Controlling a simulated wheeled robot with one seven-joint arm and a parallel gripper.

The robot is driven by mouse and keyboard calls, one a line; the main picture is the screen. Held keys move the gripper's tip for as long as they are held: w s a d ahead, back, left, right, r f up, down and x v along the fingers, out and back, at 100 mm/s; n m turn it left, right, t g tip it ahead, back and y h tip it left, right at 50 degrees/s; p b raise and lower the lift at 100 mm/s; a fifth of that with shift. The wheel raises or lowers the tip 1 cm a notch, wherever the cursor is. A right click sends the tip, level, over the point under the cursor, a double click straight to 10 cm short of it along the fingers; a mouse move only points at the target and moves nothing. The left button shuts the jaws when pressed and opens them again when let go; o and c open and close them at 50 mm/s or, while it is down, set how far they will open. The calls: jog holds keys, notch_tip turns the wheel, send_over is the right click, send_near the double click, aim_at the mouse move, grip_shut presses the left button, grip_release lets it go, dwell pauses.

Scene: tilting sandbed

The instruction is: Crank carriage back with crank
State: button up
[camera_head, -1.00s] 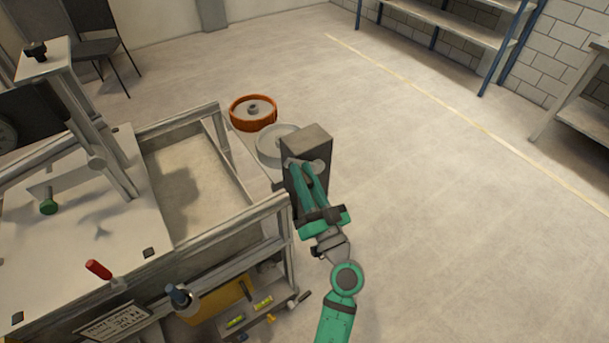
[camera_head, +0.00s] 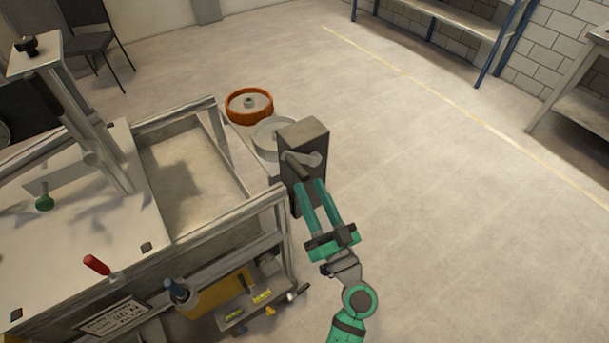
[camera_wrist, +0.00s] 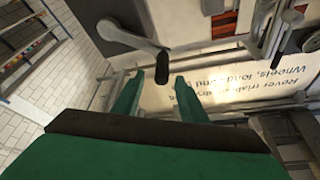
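The crank (camera_head: 300,165) sits on the side of a dark upright box (camera_head: 305,137) at the near right corner of the sandbed frame. In the wrist view its grey arm (camera_wrist: 128,36) ends in a black handle (camera_wrist: 162,67). My gripper (camera_head: 312,184) is open. In the wrist view its fingertips (camera_wrist: 162,76) are spread on either side of the handle's line, with the handle just beyond them and no grip on it. An upright post with a top plate (camera_head: 38,52) stands over the bed at left; I cannot tell whether it is the carriage.
The sand tray (camera_head: 185,165) lies left of the box. An orange wheel (camera_head: 249,104) and a grey wheel (camera_head: 272,133) are behind it. The floor at right is clear.

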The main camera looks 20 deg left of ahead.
jog(key=shift+v, duration=2)
